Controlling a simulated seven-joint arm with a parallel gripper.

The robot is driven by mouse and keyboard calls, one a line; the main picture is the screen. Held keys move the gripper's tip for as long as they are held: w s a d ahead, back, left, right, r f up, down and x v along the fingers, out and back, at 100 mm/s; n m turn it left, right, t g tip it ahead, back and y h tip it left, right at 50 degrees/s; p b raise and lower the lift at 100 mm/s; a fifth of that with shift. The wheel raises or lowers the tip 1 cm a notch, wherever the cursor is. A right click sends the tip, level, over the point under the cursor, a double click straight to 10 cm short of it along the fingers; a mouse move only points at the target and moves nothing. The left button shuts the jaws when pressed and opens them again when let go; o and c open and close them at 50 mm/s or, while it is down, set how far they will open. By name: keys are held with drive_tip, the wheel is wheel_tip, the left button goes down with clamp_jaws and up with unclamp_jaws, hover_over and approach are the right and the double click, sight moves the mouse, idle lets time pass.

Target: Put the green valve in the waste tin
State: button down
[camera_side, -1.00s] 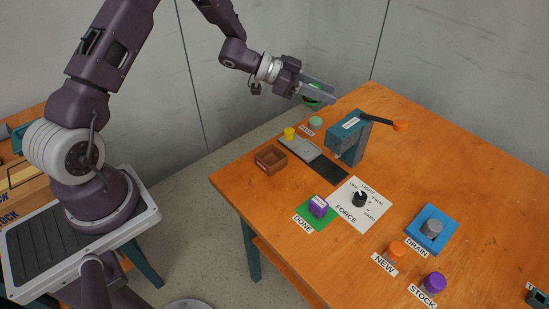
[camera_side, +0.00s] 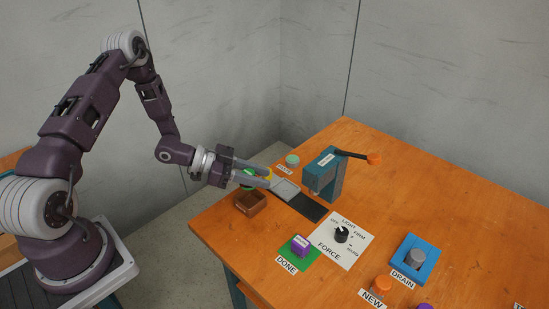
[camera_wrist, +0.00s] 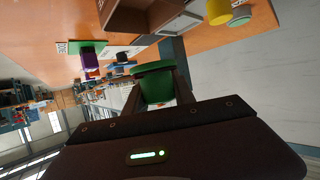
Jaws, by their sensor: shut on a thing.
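My gripper (camera_side: 268,179) is shut on the green valve, low near the table's far left edge. The valve (camera_side: 248,173) shows partly between and behind the fingers in the side view, and as a green disc and body (camera_wrist: 155,83) between the fingers in the wrist view. A small brown open-topped box (camera_side: 250,204), apparently the waste tin, stands on the table just below the gripper in the side view. It also shows at the top of the wrist view (camera_wrist: 126,18). The valve is outside the box; its exact height above it is hard to tell.
A yellow cylinder (camera_wrist: 218,11) and a grey plate (camera_side: 286,190) are close to the fingertips. The teal press (camera_side: 323,175) with an orange-tipped lever stands right of them. A pale green disc (camera_side: 292,160) sits behind. The purple DONE button (camera_side: 300,246) is in front.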

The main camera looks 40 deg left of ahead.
drive_tip(key=shift+f, duration=2.55)
drive_tip(key=c, duration=1)
unclamp_jaws()
drive_tip(key=shift+o, duration=0.2)
drive_tip(key=shift+r, duration=0.1)
wheel_tip(320, 180, up, 7)
